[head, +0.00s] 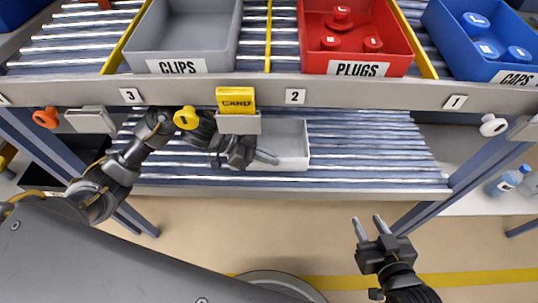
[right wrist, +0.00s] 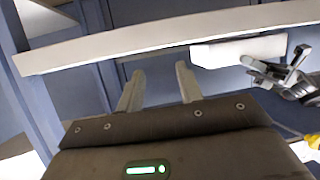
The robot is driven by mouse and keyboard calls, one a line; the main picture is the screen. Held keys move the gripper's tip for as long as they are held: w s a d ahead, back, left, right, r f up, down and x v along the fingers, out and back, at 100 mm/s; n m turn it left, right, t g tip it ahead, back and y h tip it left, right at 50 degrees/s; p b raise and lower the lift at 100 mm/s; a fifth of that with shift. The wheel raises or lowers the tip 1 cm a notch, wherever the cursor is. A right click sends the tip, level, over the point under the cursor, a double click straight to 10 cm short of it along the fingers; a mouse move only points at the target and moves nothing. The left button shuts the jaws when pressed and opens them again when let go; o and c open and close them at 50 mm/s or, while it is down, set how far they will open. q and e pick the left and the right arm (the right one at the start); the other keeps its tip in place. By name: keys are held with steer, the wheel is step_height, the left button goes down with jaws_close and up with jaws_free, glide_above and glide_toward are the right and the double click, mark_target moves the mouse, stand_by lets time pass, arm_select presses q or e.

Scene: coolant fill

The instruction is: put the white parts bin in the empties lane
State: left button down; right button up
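The white parts bin (head: 292,140) is on the lower roller deck (head: 375,150), partly hidden by the front beam's card holder and my left gripper. It looks empty where its inside shows. My left gripper (head: 262,156) is at the bin's left front part, with a finger across it; whether it grips the wall is unclear.
On the upper deck stand the grey CLIPS bin (head: 185,35), the red PLUGS bin (head: 355,40) and the blue CAPS bin (head: 485,40). A yellow card (head: 235,100) sits on the beam, close above my left gripper. The lower deck is clear right of the bin.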

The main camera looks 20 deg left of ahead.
arm_select(q)
steer(key=c, duration=1.6)
jaws_free()
steer(key=shift+o, duration=0.2)
